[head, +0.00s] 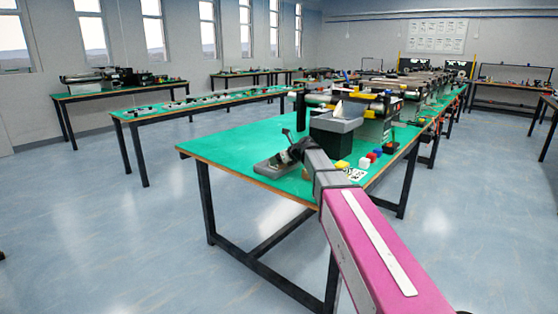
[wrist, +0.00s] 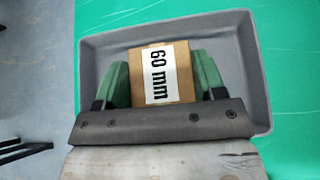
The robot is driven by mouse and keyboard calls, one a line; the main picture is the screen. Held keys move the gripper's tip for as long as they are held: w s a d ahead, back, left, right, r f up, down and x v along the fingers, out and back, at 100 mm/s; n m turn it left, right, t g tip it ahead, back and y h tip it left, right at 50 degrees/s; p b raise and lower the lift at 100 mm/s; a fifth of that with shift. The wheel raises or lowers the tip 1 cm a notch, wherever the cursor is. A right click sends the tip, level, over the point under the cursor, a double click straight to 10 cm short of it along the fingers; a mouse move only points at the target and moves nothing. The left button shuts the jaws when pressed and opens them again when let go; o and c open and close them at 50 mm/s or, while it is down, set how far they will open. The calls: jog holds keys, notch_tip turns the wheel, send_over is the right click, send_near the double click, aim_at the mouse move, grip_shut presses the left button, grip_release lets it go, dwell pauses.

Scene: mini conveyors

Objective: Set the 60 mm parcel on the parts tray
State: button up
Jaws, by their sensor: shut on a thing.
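The 60 mm parcel (wrist: 181,90) is a brown cardboard box with a white label reading "60 mm". My gripper (wrist: 160,84) has its two green fingers closed on opposite sides of the parcel. The parts tray (wrist: 259,85) is a shallow grey tray, and in the wrist view the parcel is inside its outline. I cannot tell whether the parcel touches the tray floor. In the head view the tray (head: 266,167) lies near the front of the green table, with my wrist over it; my arm hides much of that spot.
On the green table (head: 232,141), a dark grey bin (head: 335,128) stands behind the tray. Conveyors stand farther back. The table's left part is clear.

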jog(key=o, duration=1)
jog(key=shift+f, duration=0.1)
jog(key=shift+c, duration=0.2)
jog(key=v, duration=1.2)
